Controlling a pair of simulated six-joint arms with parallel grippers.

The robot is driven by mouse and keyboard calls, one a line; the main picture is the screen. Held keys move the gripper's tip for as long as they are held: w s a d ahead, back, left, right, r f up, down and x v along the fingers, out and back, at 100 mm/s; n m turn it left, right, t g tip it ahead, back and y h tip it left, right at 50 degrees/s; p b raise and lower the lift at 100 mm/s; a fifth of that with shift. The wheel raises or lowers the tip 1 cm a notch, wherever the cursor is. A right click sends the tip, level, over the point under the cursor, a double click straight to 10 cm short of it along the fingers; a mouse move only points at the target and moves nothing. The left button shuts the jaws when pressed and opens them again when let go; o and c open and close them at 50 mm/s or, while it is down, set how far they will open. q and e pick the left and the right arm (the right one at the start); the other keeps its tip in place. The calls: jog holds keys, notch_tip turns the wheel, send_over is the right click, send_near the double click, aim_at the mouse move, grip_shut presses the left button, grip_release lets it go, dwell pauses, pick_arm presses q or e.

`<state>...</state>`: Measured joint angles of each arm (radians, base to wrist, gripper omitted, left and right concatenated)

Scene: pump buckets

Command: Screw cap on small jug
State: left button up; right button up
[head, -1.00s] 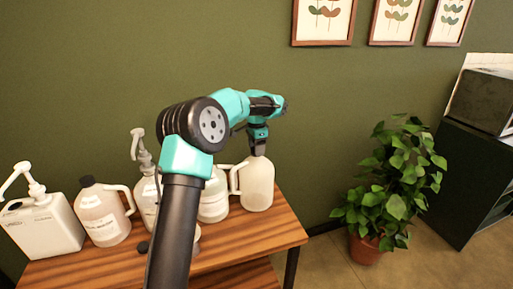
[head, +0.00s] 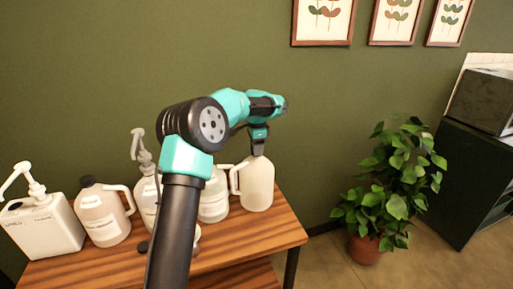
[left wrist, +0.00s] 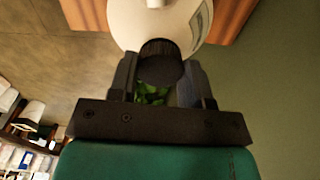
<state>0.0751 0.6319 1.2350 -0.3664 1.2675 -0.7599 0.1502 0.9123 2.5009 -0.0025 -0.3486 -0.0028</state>
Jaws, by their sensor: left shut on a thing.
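The small jug (head: 257,188) is pale and translucent with a handle on its left side. It stands upright at the right end of the wooden table. My left gripper (head: 257,152) is directly above its mouth, pointing down. In the left wrist view the gripper (left wrist: 160,85) is shut on a dark ridged cap (left wrist: 160,62), which sits between the fingers against the jug's top (left wrist: 125,22). I cannot tell how far the cap is threaded on. My right gripper is not in view.
Other containers stand in a row to the left on the wooden table (head: 262,228): a capped jug (head: 103,214), a white pump bottle (head: 42,228) and more jugs partly behind my arm. A potted plant (head: 385,200) stands on the floor to the right.

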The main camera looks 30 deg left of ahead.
pick_arm(q)
jog(key=m, duration=0.7)
jog(key=shift+m, duration=0.3)
jog(key=o, duration=1.1)
notch_tip(320, 180, up, 17)
jog(key=shift+r, duration=0.2)
